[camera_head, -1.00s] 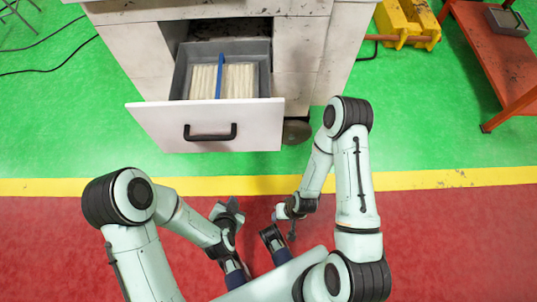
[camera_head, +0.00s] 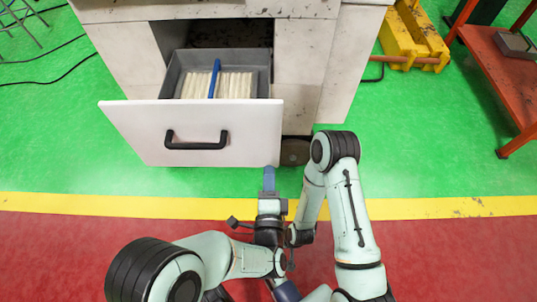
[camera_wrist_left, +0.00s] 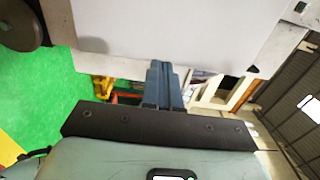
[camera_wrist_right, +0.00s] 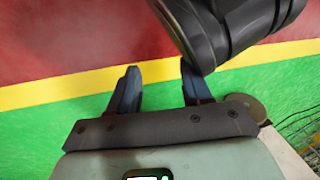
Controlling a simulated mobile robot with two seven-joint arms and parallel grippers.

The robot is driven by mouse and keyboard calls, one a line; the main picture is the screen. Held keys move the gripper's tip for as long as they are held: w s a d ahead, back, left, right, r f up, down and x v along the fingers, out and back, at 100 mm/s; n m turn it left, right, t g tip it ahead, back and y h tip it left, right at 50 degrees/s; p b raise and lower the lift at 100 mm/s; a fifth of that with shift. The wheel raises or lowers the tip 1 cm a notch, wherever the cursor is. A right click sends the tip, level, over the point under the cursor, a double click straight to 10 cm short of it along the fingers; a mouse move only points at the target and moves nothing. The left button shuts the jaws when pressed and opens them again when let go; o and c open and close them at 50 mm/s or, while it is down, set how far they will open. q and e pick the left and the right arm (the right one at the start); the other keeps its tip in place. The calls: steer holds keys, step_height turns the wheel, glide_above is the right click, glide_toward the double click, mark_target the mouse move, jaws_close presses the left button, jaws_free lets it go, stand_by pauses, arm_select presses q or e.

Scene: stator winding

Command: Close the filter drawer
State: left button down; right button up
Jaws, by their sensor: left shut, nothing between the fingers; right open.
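The filter drawer (camera_head: 195,150) is pulled out of the pale cabinet, with a white front and a black handle (camera_head: 196,140). Inside its grey tray is a pale pleated filter (camera_head: 235,84) with a blue strip. My left gripper (camera_head: 268,172) is shut and empty, with its blue fingers pointing at the lower right corner of the drawer front. In the left wrist view its fingertips (camera_wrist_left: 160,66) overlap the edge of the white panel (camera_wrist_left: 150,30); I cannot tell if they touch. My right gripper (camera_wrist_right: 157,75) is open and empty over the floor in the right wrist view.
The cabinet (camera_head: 305,70) stands behind the drawer, with a dark caster (camera_head: 295,152) just right of the drawer front. A yellow item (camera_head: 412,35) and an orange-red table (camera_head: 500,75) stand at the right. Floor in front of the drawer is clear.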

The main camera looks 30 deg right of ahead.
mark_target(269, 145)
arm_select(q)
steer(key=b+x, duration=0.1)
steer(key=x, duration=0.5)
steer(key=shift+w+d, duration=0.2)
arm_select(e)
steer(key=s+f, duration=0.1)
steer(key=s+f+g, duration=0.1)
steer(key=s, duration=0.1)
steer(key=shift+d+f, duration=0.2)
steer(key=shift+f, duration=0.05)
